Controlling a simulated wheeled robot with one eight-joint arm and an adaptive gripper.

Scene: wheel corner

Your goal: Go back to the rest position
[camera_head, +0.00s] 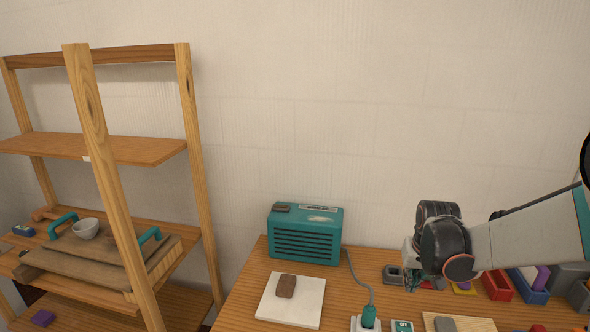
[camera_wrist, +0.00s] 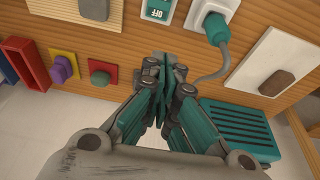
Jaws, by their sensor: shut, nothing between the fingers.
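My gripper (camera_head: 410,256) hangs above the back part of the wooden table, right of the teal slatted box. In the wrist view its fingers (camera_wrist: 165,66) are together with nothing between them. The gripper points down at the table, apart from the things on it. My arm reaches in from the right edge of the head view, and its dark wrist joint partly hides the gripper and the table behind it.
The teal slatted box (camera_head: 305,236) stands against the wall, left of my gripper. A teal plug (camera_head: 368,316) has a grey cord. A white board (camera_head: 275,304) bears a brown block (camera_head: 286,286). Red (camera_head: 498,287) and blue (camera_head: 531,289) bins stand right. A wooden shelf (camera_head: 140,150) stands left.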

